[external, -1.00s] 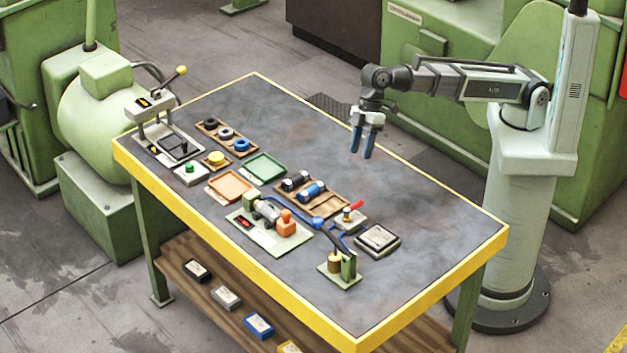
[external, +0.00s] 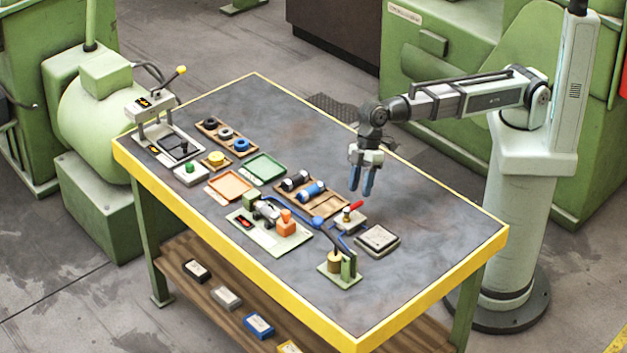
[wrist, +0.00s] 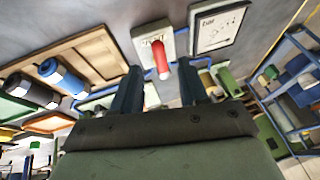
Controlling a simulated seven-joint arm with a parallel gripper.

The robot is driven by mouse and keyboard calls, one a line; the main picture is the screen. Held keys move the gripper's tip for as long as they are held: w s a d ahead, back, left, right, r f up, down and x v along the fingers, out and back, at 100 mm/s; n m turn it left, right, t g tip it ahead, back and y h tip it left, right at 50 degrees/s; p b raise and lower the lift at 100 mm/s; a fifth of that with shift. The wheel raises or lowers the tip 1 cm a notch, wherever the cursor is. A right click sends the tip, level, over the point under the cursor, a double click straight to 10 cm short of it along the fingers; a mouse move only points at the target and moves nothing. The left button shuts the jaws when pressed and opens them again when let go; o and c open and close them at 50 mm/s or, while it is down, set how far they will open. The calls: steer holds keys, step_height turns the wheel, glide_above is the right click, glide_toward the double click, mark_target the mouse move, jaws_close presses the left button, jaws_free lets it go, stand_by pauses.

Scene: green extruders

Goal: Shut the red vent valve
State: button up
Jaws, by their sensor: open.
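The red vent valve's lever (external: 353,206) sits on a small pale block (external: 348,221) with a brass-coloured fitting, near the middle right of the bench. The red lever also shows in the wrist view (wrist: 162,58), pointing toward my gripper from its pale plate (wrist: 148,40). My gripper (external: 361,192) is open and empty, with blue fingers pointing down. It hangs above the bench, just behind the valve. In the wrist view, the lever lies beyond and between the two fingertips (wrist: 160,82), apart from both.
A wooden tray (external: 328,205) with black and blue cylinders lies left of the valve. A labelled square plate (external: 377,238) is to its right. A green-based stand (external: 341,278) and blue tubing are in front. The bench's right end is clear.

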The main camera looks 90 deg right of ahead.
mark_target(357, 202)
steer(key=shift+x, duration=1.75)
steer(key=shift+c, duration=0.2)
jaws_close()
